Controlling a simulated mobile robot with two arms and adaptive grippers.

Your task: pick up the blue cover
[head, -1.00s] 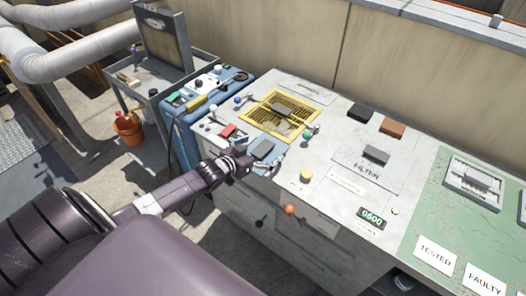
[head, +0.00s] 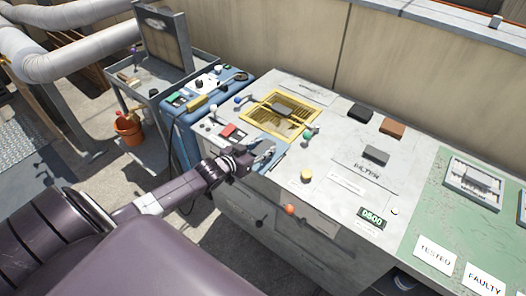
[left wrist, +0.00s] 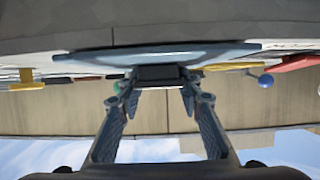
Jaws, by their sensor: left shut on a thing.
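The blue cover (head: 280,156) is at the near left part of the grey worktop, in front of the yellow-framed opening, mostly behind my left gripper in the head view. In the left wrist view, the cover (left wrist: 95,58) spans the top middle as a flat blue plate, with a dark block-like handle (left wrist: 158,73) on it. My left gripper (head: 261,153) is at the cover. Its fingers (left wrist: 158,88) are shut on the handle, one on each side. I cannot tell whether the cover touches the worktop. My right gripper is not in view.
A yellow-framed opening (head: 312,126) with a grey block lies behind the cover. A red block (head: 233,131), a green-tipped lever (head: 308,134) and a yellow knob (head: 306,175) are nearby.

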